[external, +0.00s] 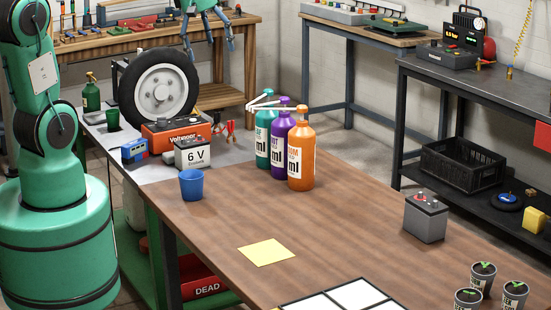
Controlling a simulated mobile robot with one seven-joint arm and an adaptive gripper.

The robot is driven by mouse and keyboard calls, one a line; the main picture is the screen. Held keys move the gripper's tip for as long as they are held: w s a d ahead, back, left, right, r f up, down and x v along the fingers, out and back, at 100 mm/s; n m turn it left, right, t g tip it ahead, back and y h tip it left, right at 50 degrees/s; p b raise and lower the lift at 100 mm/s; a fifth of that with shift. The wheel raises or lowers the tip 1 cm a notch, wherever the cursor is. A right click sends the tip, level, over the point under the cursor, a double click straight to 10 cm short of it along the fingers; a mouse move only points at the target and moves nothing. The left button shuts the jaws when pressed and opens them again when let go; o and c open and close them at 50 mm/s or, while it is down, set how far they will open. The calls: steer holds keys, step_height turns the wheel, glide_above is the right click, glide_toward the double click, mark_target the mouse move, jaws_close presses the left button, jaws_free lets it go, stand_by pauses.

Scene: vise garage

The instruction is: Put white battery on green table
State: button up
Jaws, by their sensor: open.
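The white battery (194,158), marked 6 V and with a dark top, stands upright near where a light grey tabletop (158,172) meets a brown wooden tabletop (330,225). Green framework (152,240) shows below the grey top at the left; I cannot tell for sure which table is the green one. My gripper (209,54) is open and empty at the top of the view, fingers pointing down, up and behind the white battery in the picture. A grey battery (425,218) stands on the brown wood at the right.
An orange charger (172,134), a blue box (134,150) and a wheel (158,90) crowd behind the white battery. A blue cup (191,185) stands close in front. Purple (279,145) and orange (301,160) bottles stand to the right. The middle of the wood is mostly clear.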

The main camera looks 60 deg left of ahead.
steer(key=s+d+r+m+t, duration=0.1)
steer(key=s+d+r+m, duration=0.2)
steer(key=s+d+m, duration=0.25)
steer(key=s+d+r+m, duration=0.4)
steer(key=s+d, duration=0.1)
steer(key=d, duration=0.2)
steer(key=s+d+m, duration=0.4)
steer(key=s, duration=0.2)
steer(key=s+d+m+t, duration=0.1)
steer(key=s+d+m, duration=0.3)
steer(key=s, duration=0.3)
steer(key=shift+s+m+h, duration=0.3)
steer(key=shift+m+h, duration=0.1)
steer(key=shift+m, duration=0.35)
steer(key=shift+f, duration=0.1)
